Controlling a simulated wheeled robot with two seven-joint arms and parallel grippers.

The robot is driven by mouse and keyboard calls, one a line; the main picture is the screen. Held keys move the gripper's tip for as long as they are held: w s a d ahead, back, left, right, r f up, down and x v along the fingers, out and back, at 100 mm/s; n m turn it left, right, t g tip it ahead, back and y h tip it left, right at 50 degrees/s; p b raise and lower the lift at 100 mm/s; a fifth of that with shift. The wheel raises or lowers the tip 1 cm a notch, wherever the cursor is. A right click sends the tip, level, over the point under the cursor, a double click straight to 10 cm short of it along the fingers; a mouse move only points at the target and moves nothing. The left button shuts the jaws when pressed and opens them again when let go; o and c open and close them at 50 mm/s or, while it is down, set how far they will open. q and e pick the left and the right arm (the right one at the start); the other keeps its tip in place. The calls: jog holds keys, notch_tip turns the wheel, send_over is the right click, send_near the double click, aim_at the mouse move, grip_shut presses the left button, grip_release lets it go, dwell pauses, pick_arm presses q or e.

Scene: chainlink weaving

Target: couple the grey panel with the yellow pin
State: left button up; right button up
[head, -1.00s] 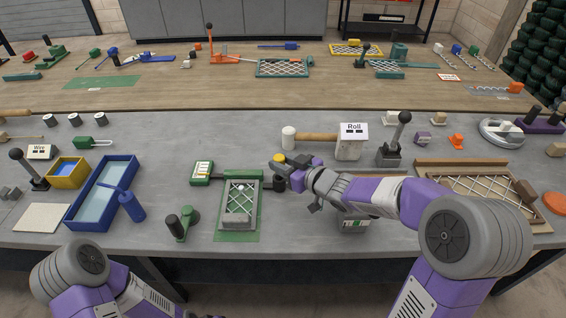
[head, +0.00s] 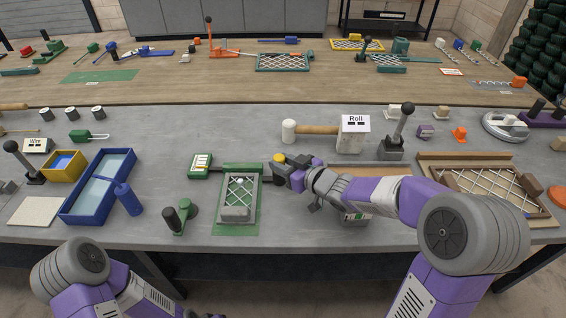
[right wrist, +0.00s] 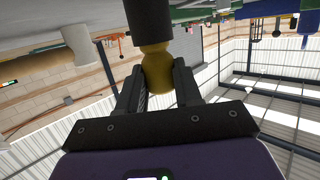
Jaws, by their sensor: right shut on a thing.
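The grey panel (head: 253,203), a grey frame with wire mesh in it, lies on a green mat (head: 237,229) at the middle front of the bench. My right gripper (head: 282,162) is just right of its far end. In the right wrist view it is shut on a yellow rounded head (right wrist: 158,82), which I take as the yellow pin; it also shows in the head view (head: 279,157). A black cylinder (right wrist: 148,20) adjoins the yellow head on the bench side. Whether the two are joined is unclear. My left arm is at the bottom left; its gripper is out of view.
A green-and-white box (head: 201,166) stands left of the panel, and a green lever with a dark knob (head: 178,218) stands at its front left. A mallet (head: 310,129) and the Roll box (head: 354,135) are behind. A blue tray (head: 98,186) is left.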

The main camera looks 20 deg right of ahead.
jog(key=o, duration=1.1)
jog(key=shift+o, duration=0.2)
jog(key=p+v, duration=0.2)
jog(key=v, duration=0.5)
jog(key=shift+s+p, duration=0.25)
jog(key=shift+p, duration=0.05)
jog(key=shift+s+d, duration=0.1)
